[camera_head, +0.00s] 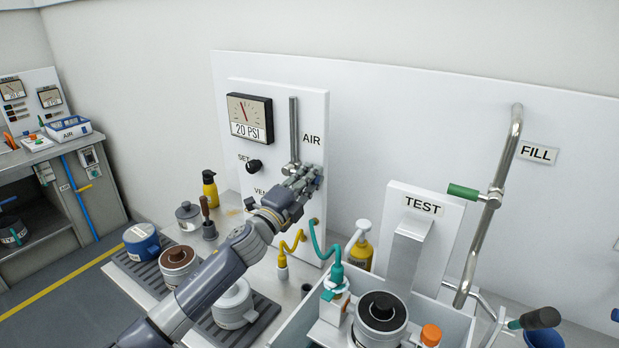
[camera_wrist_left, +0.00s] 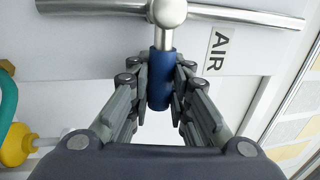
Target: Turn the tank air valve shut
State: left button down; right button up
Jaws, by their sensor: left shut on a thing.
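The air valve's blue handle (camera_wrist_left: 160,85) shows in the left wrist view, between the fingers of my left gripper (camera_wrist_left: 160,95), which is shut on it. The handle joins a round metal hub (camera_wrist_left: 167,12) on the pipe (camera_wrist_left: 235,15) and looks crosswise to the pipe in that view. In the head view my left gripper (camera_head: 303,180) is at the lower end of the vertical pipe (camera_head: 293,125), below the AIR label (camera_head: 312,140). It hides the handle there. My right gripper is not in view.
A gauge reading 20 PSI (camera_head: 250,118) and a black SET knob (camera_head: 253,166) are left of the pipe. The TEST post (camera_head: 422,205) and green-handled FILL valve (camera_head: 465,191) stand to the right.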

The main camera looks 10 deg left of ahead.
pick_arm(q)
jog(key=shift+f, duration=0.35)
jog(key=c, duration=1.6)
grip_release()
jog(key=shift+s, duration=0.1)
jog(key=shift+o, duration=0.7)
jog(key=shift+r, duration=0.15)
jog(key=shift+a, duration=0.1)
jog(key=v, duration=1.2)
